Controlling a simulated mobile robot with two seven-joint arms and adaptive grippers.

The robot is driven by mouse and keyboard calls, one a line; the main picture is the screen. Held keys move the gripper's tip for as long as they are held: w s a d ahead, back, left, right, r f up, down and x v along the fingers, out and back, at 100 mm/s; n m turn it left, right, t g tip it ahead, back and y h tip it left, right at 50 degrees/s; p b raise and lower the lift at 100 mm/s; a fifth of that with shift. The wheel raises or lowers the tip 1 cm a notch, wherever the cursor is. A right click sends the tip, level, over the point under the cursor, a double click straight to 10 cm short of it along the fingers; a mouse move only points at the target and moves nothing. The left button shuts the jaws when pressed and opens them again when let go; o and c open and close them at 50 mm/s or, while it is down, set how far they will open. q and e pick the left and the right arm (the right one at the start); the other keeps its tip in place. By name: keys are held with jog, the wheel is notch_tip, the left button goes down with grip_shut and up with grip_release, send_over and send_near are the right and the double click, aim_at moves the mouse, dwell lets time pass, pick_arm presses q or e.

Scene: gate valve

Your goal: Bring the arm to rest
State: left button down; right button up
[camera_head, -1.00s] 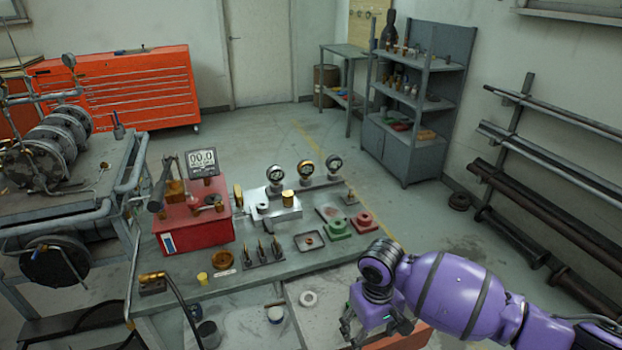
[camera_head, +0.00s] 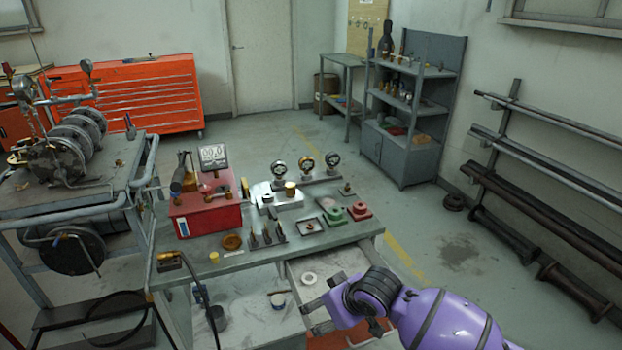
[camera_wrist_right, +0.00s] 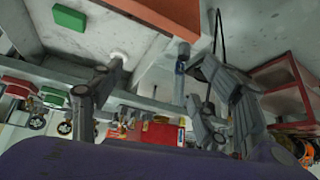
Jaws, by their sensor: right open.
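My right arm is purple and comes in at the lower right of the head view. Its gripper (camera_head: 318,318) is low in front of the workbench, by the open drawer (camera_head: 345,262). In the right wrist view, its two grey fingers (camera_wrist_right: 150,88) are spread apart with nothing between them. A white ring (camera_head: 309,279) lies in the drawer, just above the gripper in the picture, apart from it. My left gripper is in neither view.
The workbench (camera_head: 240,262) holds a red tester (camera_head: 205,218), several gauges (camera_head: 306,165) and green and red blocks (camera_head: 334,217). A pump cart (camera_head: 105,212) stands left. A grey shelf (camera_head: 404,158) and pipe rack (camera_head: 540,190) stand right.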

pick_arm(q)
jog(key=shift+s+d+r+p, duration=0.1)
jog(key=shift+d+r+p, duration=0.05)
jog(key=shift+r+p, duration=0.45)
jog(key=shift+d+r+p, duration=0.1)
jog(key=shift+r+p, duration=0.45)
pick_arm(e)
jog(key=s+d+f+m+t+h, duration=0.1)
jog(key=s+d+f, duration=0.3)
jog(key=s, duration=0.8)
jog(key=s+d+f+m+t+h, duration=0.1)
jog(key=s+d+f+m, duration=0.2)
jog(key=s, duration=0.9)
jog(key=s+d+f+m+t+h, duration=0.1)
jog(key=s+d+f, duration=0.5)
jog(key=s, duration=0.6)
jog(key=d+m, duration=0.1)
jog(key=d, duration=0.1)
jog(key=shift+s+d+f+m+h, duration=0.2)
jog(key=shift+d+m+h, duration=0.1)
jog(key=shift+d+m, duration=0.1)
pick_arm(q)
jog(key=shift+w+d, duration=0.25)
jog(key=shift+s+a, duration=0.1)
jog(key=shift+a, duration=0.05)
pick_arm(e)
jog(key=shift+o, duration=0.5)
jog(key=shift+w, duration=0.1)
